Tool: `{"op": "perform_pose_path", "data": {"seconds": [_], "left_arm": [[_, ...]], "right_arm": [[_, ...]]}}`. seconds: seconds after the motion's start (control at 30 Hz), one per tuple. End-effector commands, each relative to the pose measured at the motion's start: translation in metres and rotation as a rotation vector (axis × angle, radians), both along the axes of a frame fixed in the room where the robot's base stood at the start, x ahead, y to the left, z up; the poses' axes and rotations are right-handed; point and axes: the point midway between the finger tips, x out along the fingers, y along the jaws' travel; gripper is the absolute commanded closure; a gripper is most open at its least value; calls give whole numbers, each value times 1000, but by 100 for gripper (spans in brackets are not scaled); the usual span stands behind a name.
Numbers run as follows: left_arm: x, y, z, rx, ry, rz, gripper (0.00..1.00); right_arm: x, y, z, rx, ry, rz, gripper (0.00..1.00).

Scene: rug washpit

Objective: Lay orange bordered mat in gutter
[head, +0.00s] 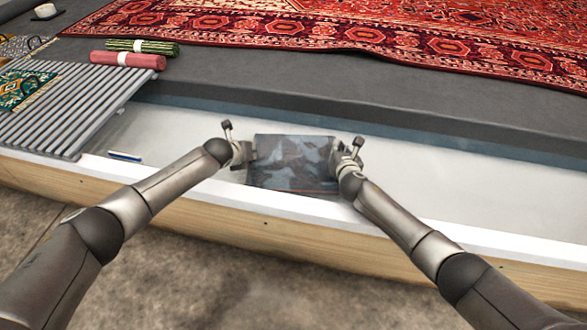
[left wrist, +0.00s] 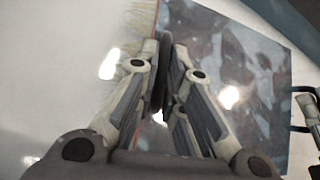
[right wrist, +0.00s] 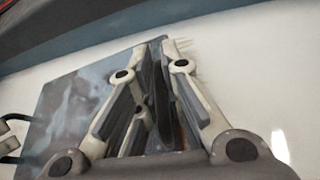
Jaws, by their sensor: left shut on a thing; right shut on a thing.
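A grey-blue mottled mat (head: 293,160) spans the space between my two grippers, over the white gutter (head: 440,190). A thin orange-brown edge shows at its near side in the head view. In the left wrist view the mat (left wrist: 255,80) has an orange line and pale fringe at its end. My left gripper (head: 247,154) is shut on the mat's left end. My right gripper (head: 340,156) is shut on its right end, where some fringe shows in the right wrist view. The mat looks flat and low over the gutter floor; I cannot tell whether it touches.
A grey slatted rack (head: 62,108) crosses the gutter's left part, with a green patterned piece (head: 22,90) on it. Red (head: 128,60) and green (head: 142,46) rolls lie behind. A blue-white stick (head: 125,156) lies left in the gutter. A red carpet (head: 350,32) covers the floor behind.

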Motion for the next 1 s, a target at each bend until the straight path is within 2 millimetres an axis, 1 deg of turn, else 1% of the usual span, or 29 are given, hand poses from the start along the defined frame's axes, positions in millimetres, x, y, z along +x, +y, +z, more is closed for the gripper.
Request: {"op": "perform_pose_path", "data": {"seconds": [0.03,0.07,0.2,0.77,1.0], "left_arm": [[-1,0,0,4,0,-4,100],[-1,0,-1,4,1,-3,87],[-1,0,-1,3,0,-3,69],[-1,0,1,1,0,-1,69],[-10,3,11,-1,0,-2,69]], "right_arm": [[1,0,2,0,-3,-1,100],[1,-1,1,-1,-2,-1,88],[0,0,1,0,-1,0,70],[0,0,0,1,0,0,70],[0,0,0,1,0,0,70]]}}
